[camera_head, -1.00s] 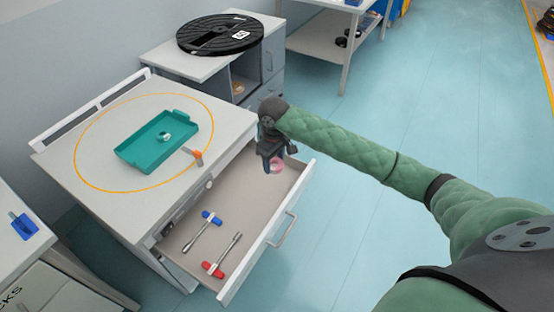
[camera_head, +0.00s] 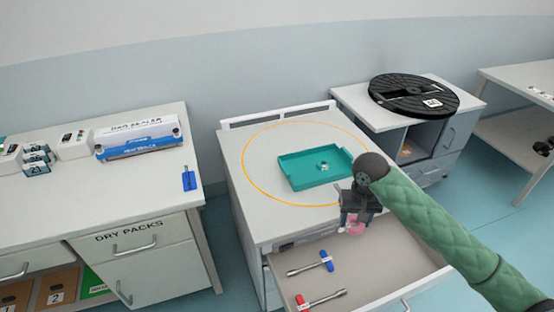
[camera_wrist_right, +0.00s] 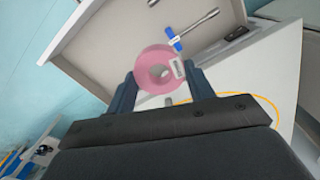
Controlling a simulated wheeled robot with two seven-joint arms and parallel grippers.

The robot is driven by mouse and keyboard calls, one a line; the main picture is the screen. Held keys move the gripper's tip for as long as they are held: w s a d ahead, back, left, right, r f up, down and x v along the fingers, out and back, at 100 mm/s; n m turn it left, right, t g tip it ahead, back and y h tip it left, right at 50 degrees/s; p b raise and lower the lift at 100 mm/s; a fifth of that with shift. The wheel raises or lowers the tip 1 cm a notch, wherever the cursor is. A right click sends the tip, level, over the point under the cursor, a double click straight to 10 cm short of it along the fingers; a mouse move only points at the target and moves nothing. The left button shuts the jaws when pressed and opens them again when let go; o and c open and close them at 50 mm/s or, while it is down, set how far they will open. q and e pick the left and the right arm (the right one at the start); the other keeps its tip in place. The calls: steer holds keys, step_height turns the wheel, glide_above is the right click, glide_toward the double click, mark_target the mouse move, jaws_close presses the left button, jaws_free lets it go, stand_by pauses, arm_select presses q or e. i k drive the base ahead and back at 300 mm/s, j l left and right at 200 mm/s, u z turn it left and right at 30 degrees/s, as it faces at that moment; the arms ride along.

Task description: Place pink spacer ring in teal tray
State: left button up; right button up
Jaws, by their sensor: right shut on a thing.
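The pink spacer ring (camera_head: 357,229) is between the fingers of my right gripper (camera_head: 354,220), over the open drawer near the table's front edge. In the right wrist view the ring (camera_wrist_right: 145,66) sits between both fingertips (camera_wrist_right: 160,86), its hole facing the camera and a small pale label on its side. The right gripper is shut on it. The teal tray (camera_head: 298,178) lies on the tabletop inside an orange outline, up and left of the gripper. A small pale ring-like part (camera_head: 323,167) lies in the tray. My left gripper is not in view.
The open drawer (camera_head: 385,268) holds a blue-handled tool (camera_head: 326,260) and a red-handled tool (camera_head: 303,302). A black reel (camera_head: 413,96) lies on the cabinet to the right. A bench with a sealer box (camera_head: 138,140) stands left. The tabletop around the tray is mostly clear.

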mark_target(306, 175)
steer(key=i+l+u, duration=0.1)
steer(key=l+u, duration=0.15)
steer(key=u, duration=0.15)
steer(key=i+l+u, duration=0.1)
steer(key=l+u, duration=0.5)
steer(key=u, duration=0.2)
steer(key=l, duration=0.25)
